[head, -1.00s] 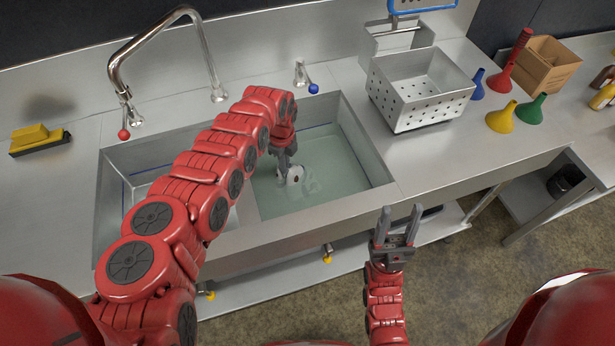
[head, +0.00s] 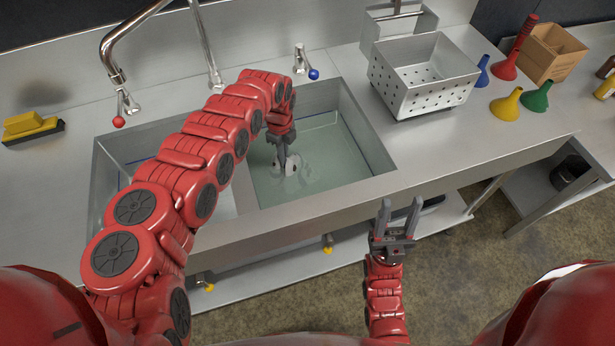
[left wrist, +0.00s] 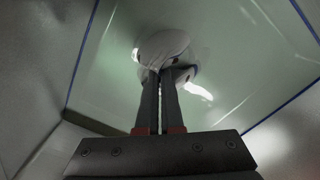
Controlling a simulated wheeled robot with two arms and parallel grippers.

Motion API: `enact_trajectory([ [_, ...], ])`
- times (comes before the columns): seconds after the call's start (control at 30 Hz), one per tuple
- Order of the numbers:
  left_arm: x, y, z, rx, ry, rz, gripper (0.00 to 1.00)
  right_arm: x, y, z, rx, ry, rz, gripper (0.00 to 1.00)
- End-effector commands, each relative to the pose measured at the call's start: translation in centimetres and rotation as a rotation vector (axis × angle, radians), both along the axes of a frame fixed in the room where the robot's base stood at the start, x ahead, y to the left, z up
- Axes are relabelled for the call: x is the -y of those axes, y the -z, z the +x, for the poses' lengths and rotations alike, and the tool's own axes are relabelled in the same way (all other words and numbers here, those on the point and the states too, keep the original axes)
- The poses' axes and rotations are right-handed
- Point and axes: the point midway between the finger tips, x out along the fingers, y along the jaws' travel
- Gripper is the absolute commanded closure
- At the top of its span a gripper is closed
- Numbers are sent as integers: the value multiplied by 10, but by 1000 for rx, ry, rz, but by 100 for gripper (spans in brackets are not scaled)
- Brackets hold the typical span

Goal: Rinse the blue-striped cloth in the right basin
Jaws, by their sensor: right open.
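The right basin (head: 372,150) holds greenish water. My left gripper (head: 284,165) reaches down into it. A pale, whitish cloth (head: 291,166) shows at its fingertips, at the water surface. In the left wrist view the two fingers (left wrist: 159,88) are close together, shut on a bunched white cloth (left wrist: 163,47) with a bit of dark blue at its edge. Part of the cloth is under water. My right gripper (head: 398,215) is open and empty, in front of the counter's front edge.
A perforated steel basket (head: 420,90) stands on the counter right of the basin. A faucet (head: 205,45), a blue-knobbed tap (head: 305,62) and a red-knobbed tap (head: 124,105) are behind the basins.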

Motion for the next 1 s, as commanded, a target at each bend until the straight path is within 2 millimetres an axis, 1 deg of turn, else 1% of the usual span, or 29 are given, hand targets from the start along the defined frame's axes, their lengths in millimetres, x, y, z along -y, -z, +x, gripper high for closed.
enact_trajectory([
  [0.07, 0, -2, 0, 0, 0, 0, 100, 0, -1, 0, 0, 0, 0, 50],
  [0.17, 2, -14, 1, 1, 0, 0, 100, 0, -8, 0, 0, 0, 0, 50],
  [0.3, 5, -43, 4, 6, -2, 1, 100, 0, -23, 0, 0, 0, 0, 50],
  [0.6, 17, -99, 6, 3, 0, 1, 100, 0, -44, 0, 0, 0, 0, 50],
  [0.73, 21, -124, 8, 3, -1, 1, 100, 0, -51, 0, 0, 0, 0, 50],
  [1.0, 32, -174, 11, 4, 0, -1, 100, 0, -54, 0, 0, 0, 0, 50],
])
